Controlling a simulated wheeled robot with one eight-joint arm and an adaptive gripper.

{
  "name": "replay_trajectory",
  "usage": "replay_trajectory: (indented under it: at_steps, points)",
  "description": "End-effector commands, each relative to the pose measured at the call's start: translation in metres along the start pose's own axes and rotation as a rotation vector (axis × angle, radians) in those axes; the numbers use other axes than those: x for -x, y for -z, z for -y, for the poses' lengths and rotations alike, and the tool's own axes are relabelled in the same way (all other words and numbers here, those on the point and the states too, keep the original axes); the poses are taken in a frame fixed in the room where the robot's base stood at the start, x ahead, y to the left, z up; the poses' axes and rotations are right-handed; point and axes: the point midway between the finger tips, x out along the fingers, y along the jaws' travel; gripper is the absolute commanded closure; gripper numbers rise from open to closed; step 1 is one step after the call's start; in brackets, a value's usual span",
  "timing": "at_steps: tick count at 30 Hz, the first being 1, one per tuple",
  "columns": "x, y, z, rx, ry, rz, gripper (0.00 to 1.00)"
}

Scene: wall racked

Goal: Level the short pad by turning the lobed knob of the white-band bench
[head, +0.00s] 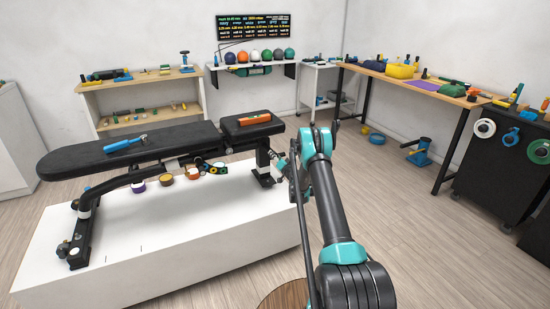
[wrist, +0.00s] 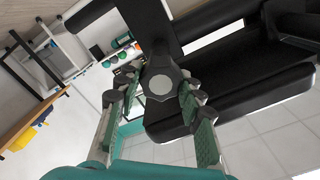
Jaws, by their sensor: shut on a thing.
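The bench (head: 95,160) has a long black pad and a short black pad (head: 233,135) at its right end. The short pad looks slightly tilted. A white band (head: 84,211) shows on its left leg. In the head view my arm reaches to the bench's right end, where the knob is hard to make out.
An orange level-like bar (head: 255,119) lies on the short pad and a blue-handled tool (head: 124,143) on the long pad. The bench stands on a white platform (head: 150,260). Shelves, a wooden table (head: 425,84) and a black cabinet stand around; the floor at right is mostly clear.

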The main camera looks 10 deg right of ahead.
Motion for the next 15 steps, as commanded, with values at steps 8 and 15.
replay_trajectory:
  at_steps: [8,15]
  points:
    - [0.0012,-0.0003,-0.001,-0.052,-0.001,0.0,0.91]
    - [0.0013,-0.0003,-0.0011,-0.055,-0.001,0.0,0.91]
